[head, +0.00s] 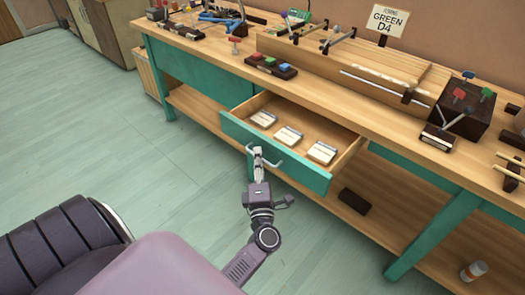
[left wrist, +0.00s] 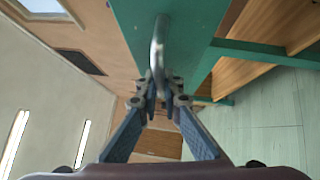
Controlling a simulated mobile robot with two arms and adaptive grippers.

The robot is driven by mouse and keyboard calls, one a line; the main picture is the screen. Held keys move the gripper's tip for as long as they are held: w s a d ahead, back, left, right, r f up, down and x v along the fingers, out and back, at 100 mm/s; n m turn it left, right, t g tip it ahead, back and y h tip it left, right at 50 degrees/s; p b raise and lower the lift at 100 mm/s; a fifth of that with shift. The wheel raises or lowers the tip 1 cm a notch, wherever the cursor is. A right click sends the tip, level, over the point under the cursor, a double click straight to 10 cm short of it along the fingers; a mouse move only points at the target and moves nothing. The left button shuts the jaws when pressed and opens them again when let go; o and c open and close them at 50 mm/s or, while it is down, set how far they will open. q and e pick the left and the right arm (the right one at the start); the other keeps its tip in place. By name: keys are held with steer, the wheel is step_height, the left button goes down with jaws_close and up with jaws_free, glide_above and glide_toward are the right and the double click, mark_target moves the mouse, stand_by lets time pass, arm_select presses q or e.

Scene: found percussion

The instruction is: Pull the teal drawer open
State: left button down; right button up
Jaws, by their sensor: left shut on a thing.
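The teal drawer (head: 273,160) stands pulled out from the wooden workbench, and its inside shows. Several small pale blocks with dark edges lie on its wooden floor. Its pale metal bar handle (head: 276,164) is on the front face. My left gripper (head: 257,154) is at the left part of this handle, with its fingers shut on it. In the left wrist view the handle (left wrist: 159,45) runs down to between the fingertips (left wrist: 160,85), in front of the teal drawer front (left wrist: 190,25). My right gripper is not in view.
The workbench top (head: 345,100) carries wooden bars, dark blocks with coloured knobs and a sign (head: 387,20) reading "GREEN D4". A dark block (head: 354,201) and a jar (head: 474,271) are on the lower shelf. The green floor (head: 90,130) to the left is clear.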

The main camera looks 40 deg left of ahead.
arm_select(q)
steer(key=shift+s+f, duration=0.1)
steer(key=shift+s, duration=0.45)
steer(key=c, duration=2.4)
jaws_free()
steer(key=shift+d, duration=0.1)
steer(key=v, duration=1.2)
steer(key=shift+w, duration=0.1)
